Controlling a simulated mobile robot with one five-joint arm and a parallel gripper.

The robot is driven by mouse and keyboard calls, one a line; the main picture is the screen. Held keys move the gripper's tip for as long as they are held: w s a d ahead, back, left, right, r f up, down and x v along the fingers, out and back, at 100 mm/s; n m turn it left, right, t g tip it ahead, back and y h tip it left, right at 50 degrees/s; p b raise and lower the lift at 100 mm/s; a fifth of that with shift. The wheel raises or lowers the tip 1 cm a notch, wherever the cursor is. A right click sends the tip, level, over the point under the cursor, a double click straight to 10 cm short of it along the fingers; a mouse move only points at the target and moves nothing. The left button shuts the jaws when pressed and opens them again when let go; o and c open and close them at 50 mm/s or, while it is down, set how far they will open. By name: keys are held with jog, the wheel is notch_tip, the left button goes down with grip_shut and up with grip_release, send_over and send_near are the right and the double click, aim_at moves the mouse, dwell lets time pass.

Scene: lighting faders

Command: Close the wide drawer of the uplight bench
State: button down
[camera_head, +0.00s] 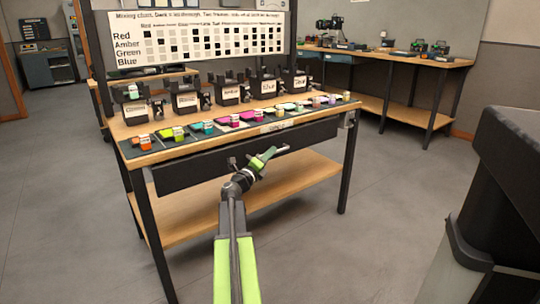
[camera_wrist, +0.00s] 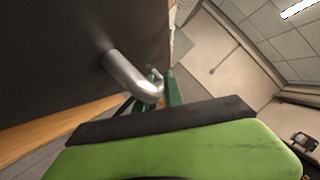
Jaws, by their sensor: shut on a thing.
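The wide drawer (camera_head: 200,168) is the long dark front under the wooden top of the uplight bench (camera_head: 350,108). Its front stands a little forward of the bench edge, so it looks slightly open; the exact gap is hard to tell. A bar handle (camera_head: 281,150) runs across its middle. My gripper (camera_head: 262,159) is at the handle, shut on it. In the wrist view the silver handle (camera_wrist: 130,76) bends out from the dark drawer front (camera_wrist: 60,50), and its far part is hidden behind my green and black finger.
Colored gel cards and small blocks (camera_head: 235,121) lie along the bench top, with several black lamps (camera_head: 187,102) behind them. A lower wooden shelf (camera_head: 290,178) spans the bench legs. A dark bin-like object (camera_head: 500,190) stands at the right. Grey floor (camera_head: 370,235) is clear between.

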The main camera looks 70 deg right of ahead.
aim_at(260, 153)
dwell(0.6)
jog(key=w+d, duration=0.2)
jog(key=w, duration=0.1)
jog(key=shift+w+d, duration=0.1)
jog(key=shift+w, duration=0.2)
jog(key=c, duration=1.7)
grip_release()
jog(key=b+v, duration=0.3)
jog(key=v, duration=1.4)
jog(key=shift+a+f+b, duration=0.15)
jog(key=shift+a+b, duration=0.1)
jog(key=shift+b, duration=0.05)
